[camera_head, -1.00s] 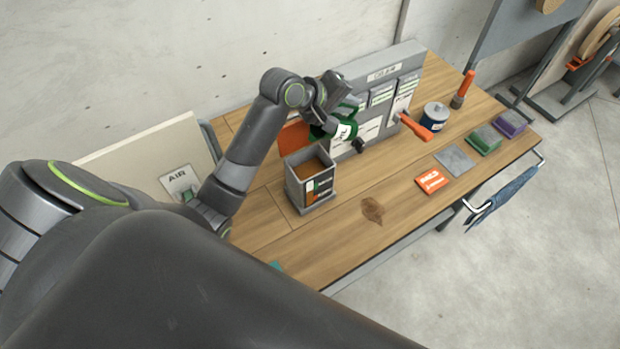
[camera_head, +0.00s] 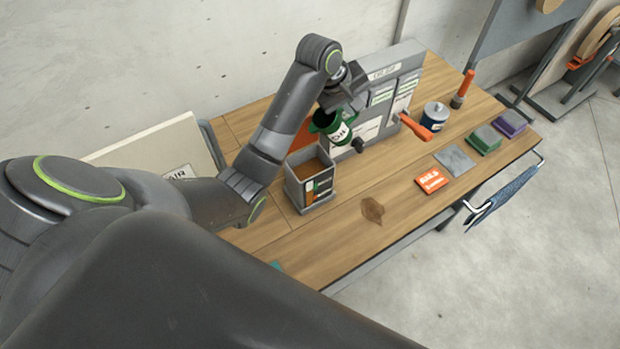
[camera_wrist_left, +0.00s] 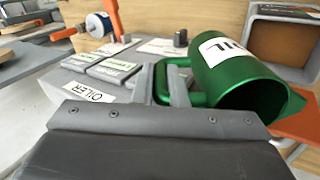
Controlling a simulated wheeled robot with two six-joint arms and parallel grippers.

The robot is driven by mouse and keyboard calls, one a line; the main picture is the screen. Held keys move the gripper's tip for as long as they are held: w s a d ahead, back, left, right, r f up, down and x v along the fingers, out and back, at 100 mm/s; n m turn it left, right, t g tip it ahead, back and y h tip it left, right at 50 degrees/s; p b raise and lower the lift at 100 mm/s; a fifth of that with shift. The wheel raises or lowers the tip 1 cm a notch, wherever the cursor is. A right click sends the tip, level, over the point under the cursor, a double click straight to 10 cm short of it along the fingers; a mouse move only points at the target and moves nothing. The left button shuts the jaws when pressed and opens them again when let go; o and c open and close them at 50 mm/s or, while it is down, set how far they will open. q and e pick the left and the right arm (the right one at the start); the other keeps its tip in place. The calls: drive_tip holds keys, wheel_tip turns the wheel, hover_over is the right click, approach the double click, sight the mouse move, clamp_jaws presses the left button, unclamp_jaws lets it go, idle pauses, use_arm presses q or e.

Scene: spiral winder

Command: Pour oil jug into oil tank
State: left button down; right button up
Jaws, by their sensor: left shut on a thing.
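The green oil jug (camera_head: 341,133) with a white label hangs in the air in front of the grey panel, tilted, with its dark mouth towards the upper left in the head view. My left gripper (camera_wrist_left: 168,88) is shut on its handle; the jug (camera_wrist_left: 235,75) fills the right of the wrist view, spout towards lower right. The open grey box that looks like the oil tank (camera_head: 325,190) stands on the bench, below and left of the jug and apart from it. Its inside is brown and its front has markings. No oil stream shows. My right gripper is not in view.
The grey panel (camera_head: 384,73) stands behind the jug, with labels, a black knob (camera_head: 358,145) and an orange handle (camera_head: 414,127). A blue can (camera_head: 435,117), an orange box (camera_head: 432,180) and coloured blocks lie to the right. The bench front is mostly clear.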

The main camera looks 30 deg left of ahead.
use_arm(q)
drive_tip(key=shift+s+a, duration=0.1)
drive_tip(key=shift+f+g+y, duration=0.3)
drive_tip(key=shift+g, duration=0.2)
drive_tip(key=shift+f+g+y, duration=0.7)
drive_tip(key=shift+f+g, duration=0.2)
drive_tip(key=shift+g, duration=0.2)
drive_tip(key=shift+f, duration=0.1)
drive_tip(key=shift+s+f+g+y, duration=0.2)
drive_tip(key=shift+f+g+y, duration=0.3)
drive_tip(key=shift+f+g, duration=0.45)
drive_tip(key=shift+a, duration=0.1)
drive_tip(key=shift+s+r, duration=0.1)
